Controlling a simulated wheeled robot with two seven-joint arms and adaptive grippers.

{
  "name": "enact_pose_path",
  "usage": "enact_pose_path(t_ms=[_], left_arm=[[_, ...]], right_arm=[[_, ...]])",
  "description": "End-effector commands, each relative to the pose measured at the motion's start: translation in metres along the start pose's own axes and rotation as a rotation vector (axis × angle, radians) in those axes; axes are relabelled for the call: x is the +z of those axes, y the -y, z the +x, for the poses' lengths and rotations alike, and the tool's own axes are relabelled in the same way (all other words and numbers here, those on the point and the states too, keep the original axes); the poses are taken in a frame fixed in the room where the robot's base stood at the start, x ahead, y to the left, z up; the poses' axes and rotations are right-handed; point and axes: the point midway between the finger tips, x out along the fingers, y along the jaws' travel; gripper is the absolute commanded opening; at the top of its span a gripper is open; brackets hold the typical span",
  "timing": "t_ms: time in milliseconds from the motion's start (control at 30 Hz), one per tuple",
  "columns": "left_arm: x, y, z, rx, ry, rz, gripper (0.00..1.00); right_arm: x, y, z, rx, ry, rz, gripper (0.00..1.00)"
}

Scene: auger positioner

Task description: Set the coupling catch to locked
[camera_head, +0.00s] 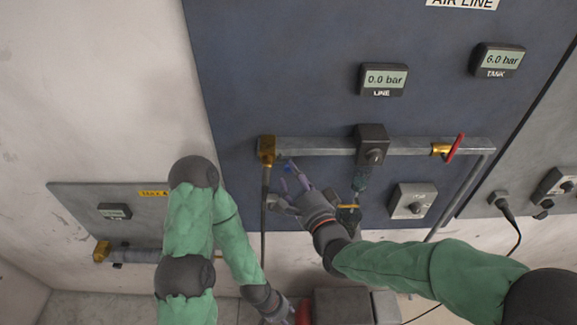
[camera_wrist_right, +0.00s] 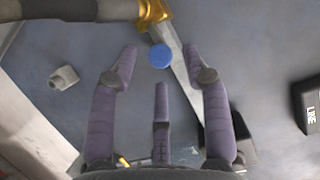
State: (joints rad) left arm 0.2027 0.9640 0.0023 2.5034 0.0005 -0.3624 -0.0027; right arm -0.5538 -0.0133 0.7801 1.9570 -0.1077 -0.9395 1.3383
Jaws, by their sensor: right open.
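A brass coupling (camera_head: 266,150) sits at the left end of the horizontal grey pipe, with a dark hose (camera_head: 264,215) hanging from it. It also shows at the top of the right wrist view (camera_wrist_right: 153,14). A small round blue piece (camera_wrist_right: 159,56) lies just below it there, beside the pipe. I cannot tell whether this is the catch, or its setting. My right gripper (camera_head: 290,180) is open, its purple-grey fingers pointing at the blue piece, which appears between the fingertips; contact is unclear. My left gripper (camera_head: 277,312) is low, partly cut off; its jaws are unclear.
The line gauge (camera_head: 383,79) reads 0.0 bar and the tank gauge (camera_head: 497,60) 6.0 bar. A dark box with a knob (camera_head: 372,146) and a red-handled valve (camera_head: 454,149) sit along the pipe. A grey switch plate (camera_head: 412,201) is below right.

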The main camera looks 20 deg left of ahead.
Motion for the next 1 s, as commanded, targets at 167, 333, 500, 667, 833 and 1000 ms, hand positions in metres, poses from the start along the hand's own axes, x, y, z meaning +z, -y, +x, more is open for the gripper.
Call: enact_pose_path(t_ms=[167, 333, 500, 667, 833, 1000], left_arm=[[0.000, -0.002, -0.005, 0.000, 0.000, 0.000, 0.48], [0.000, -0.003, -0.007, 0.000, 0.000, 0.000, 0.48], [0.000, -0.003, -0.007, 0.000, 0.000, 0.000, 0.48], [0.000, -0.003, -0.007, 0.000, 0.000, 0.000, 0.48], [0.000, -0.003, -0.007, 0.000, 0.000, 0.000, 0.48], [0.000, -0.003, -0.007, 0.000, 0.000, 0.000, 0.48]], right_arm=[[0.000, 0.001, 0.022, 0.001, 0.000, 0.000, 0.48], [0.000, 0.000, 0.035, 0.000, 0.000, 0.000, 0.48], [0.000, 0.000, 0.039, 0.000, 0.000, 0.000, 0.48], [0.000, 0.000, 0.039, 0.000, 0.000, 0.000, 0.48], [0.000, 0.000, 0.039, 0.000, 0.000, 0.000, 0.20], [0.000, 0.001, 0.039, -0.002, 0.000, -0.001, 0.00]])
